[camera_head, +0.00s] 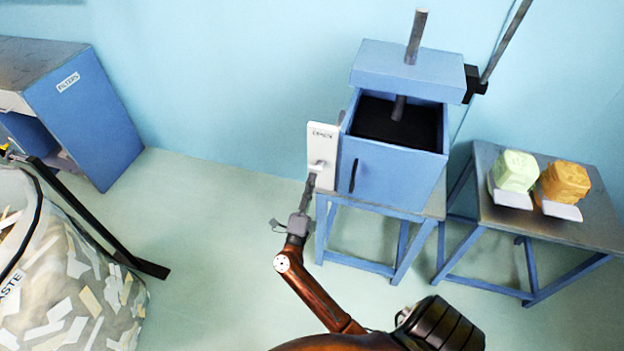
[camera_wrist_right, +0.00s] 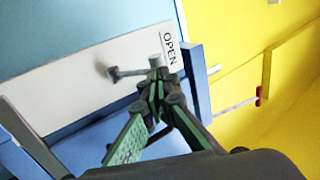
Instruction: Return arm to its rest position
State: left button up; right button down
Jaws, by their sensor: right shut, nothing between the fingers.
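My right arm (camera_head: 320,300) reaches up from the bottom of the head view. Its gripper (camera_head: 310,182) is shut and empty, with its tips close to a small lever (camera_head: 317,166) on a white panel (camera_head: 322,145). The panel is fixed at the left side of a blue press box (camera_head: 400,180). In the right wrist view, the shut fingertips (camera_wrist_right: 158,92) are in front of the panel, near the lever (camera_wrist_right: 125,72) and the OPEN label (camera_wrist_right: 169,48). I cannot tell whether they touch the lever.
The box stands on a blue stand (camera_head: 360,265), its top raised over a dark opening. A side table (camera_head: 575,225) at right holds a green block (camera_head: 515,170) and an orange block (camera_head: 565,181). A waste bag (camera_head: 75,290) stands at lower left, a blue cabinet (camera_head: 85,120) behind it. Floor between is clear.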

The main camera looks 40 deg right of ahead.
jog(key=v, duration=0.7)
